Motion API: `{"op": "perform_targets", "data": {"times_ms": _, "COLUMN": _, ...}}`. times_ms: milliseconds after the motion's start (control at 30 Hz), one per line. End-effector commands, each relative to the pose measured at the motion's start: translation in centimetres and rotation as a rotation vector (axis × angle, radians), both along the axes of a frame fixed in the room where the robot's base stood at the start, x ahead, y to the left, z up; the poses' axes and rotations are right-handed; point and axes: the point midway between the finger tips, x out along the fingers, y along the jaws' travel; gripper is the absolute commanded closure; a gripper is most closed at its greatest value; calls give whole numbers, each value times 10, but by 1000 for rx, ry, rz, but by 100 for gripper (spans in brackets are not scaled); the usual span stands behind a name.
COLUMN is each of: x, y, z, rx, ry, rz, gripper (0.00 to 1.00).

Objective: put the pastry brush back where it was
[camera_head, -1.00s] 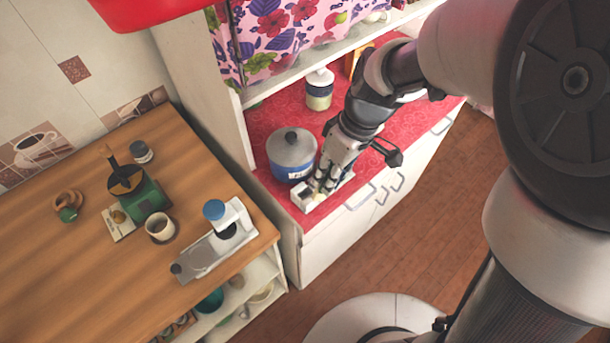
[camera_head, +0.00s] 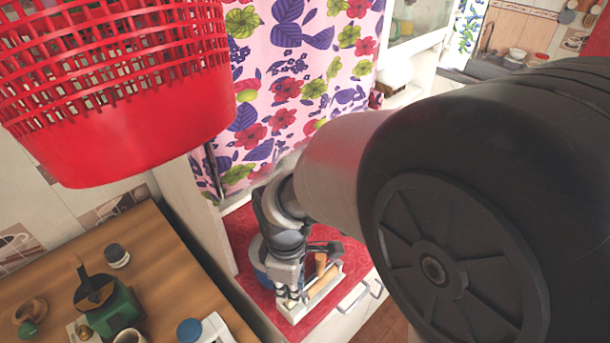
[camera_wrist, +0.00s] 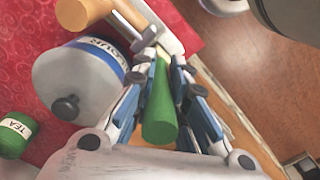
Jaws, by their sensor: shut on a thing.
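My gripper (camera_wrist: 165,85) is shut on this handle. In the head view my gripper (camera_head: 290,296) is at the left end of a long white tray (camera_head: 318,300) on the red counter. The tray also shows beyond the fingertips in the wrist view (camera_wrist: 165,28). I cannot tell whether the brush touches the tray.
A red basket (camera_head: 130,110) hangs above the wooden counter (camera_head: 160,255).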

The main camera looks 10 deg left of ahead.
Motion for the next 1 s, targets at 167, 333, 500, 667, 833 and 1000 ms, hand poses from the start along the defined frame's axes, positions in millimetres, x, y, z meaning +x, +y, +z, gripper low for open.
{"op": "perform_targets", "data": {"times_ms": 167, "x": 0, "y": 0, "z": -22, "rx": -1, "ry": 1, "rz": -1, "gripper": 100}}
{"op": "perform_targets", "data": {"times_ms": 333, "x": 0, "y": 0, "z": -21, "rx": 0, "ry": 0, "rz": -1, "gripper": 100}}
{"op": "perform_targets", "data": {"times_ms": 500, "x": 0, "y": 0, "z": -25, "rx": 0, "ry": 1, "rz": -1, "gripper": 100}}
{"op": "perform_targets", "data": {"times_ms": 667, "x": 0, "y": 0, "z": -30, "rx": 0, "ry": 1, "rz": -1, "gripper": 100}}
{"op": "perform_targets", "data": {"times_ms": 833, "x": 0, "y": 0, "z": -32, "rx": 0, "ry": 1, "rz": -1, "gripper": 82}}
{"op": "perform_targets", "data": {"times_ms": 1000, "x": 0, "y": 0, "z": -32, "rx": 0, "ry": 1, "rz": -1, "gripper": 71}}
